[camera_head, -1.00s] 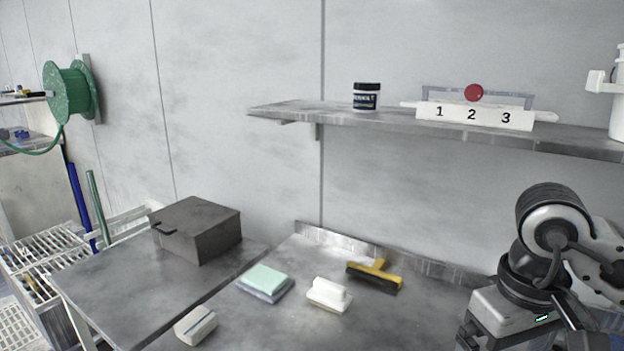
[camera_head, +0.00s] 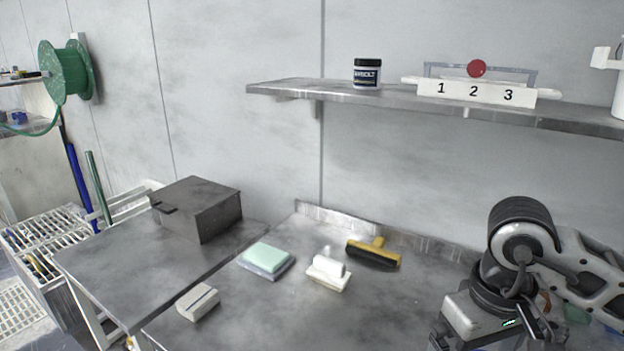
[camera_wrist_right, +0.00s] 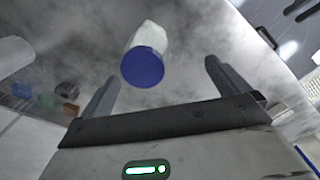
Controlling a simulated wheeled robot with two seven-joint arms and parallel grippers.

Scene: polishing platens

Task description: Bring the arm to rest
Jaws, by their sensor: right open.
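My right arm comes in at the right of the head view, bent, with its gripper body (camera_head: 480,325) low over the right side of the metal table (camera_head: 290,320). The fingertips are not clear there. In the right wrist view my right gripper (camera_wrist_right: 160,88) is open, its two fingers apart with nothing held between them. A white bottle with a blue cap (camera_wrist_right: 145,66) shows beyond the fingers; I cannot tell its exact distance. My left gripper is not in view.
On the table are a mint-green pad (camera_head: 266,258), a white brush (camera_head: 329,273), a yellow-handled brush (camera_head: 374,253) and a pale block (camera_head: 198,302). A dark box (camera_head: 196,207) stands left. A wall shelf (camera_head: 300,91) holds a jar (camera_head: 367,74) and numbered rack (camera_head: 475,92).

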